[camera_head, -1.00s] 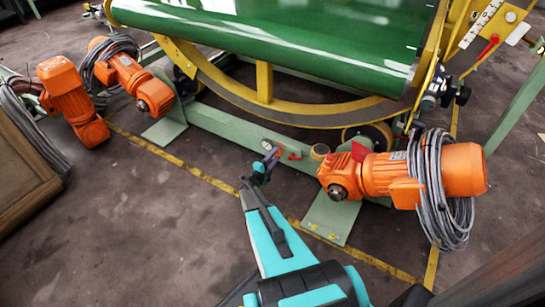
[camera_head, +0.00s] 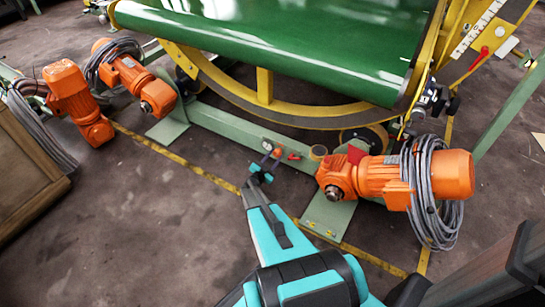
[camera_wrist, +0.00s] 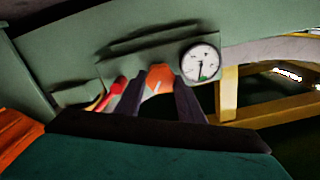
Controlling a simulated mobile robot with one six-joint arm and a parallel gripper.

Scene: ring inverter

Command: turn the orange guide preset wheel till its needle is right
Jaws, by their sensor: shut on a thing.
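The orange wheel (camera_wrist: 158,76) sits on the green frame beam, between my two dark fingertips in the wrist view. It also shows as a small orange spot (camera_head: 278,152) in the head view. My gripper (camera_head: 271,159) is shut on the wheel, and its fingers hide the wheel's sides. The round white gauge (camera_wrist: 200,62) is just right of the wheel in the wrist view. Its dark needle points about straight down, near the left edge of a small green patch low on the dial; the exact reading is too small to tell.
A red lever (camera_wrist: 116,88) is left of the wheel in the wrist view, close to my finger. An orange motor (camera_head: 385,178) with coiled grey cable stands right of my arm. The green drum (camera_head: 280,45) and its yellow curved rail are above.

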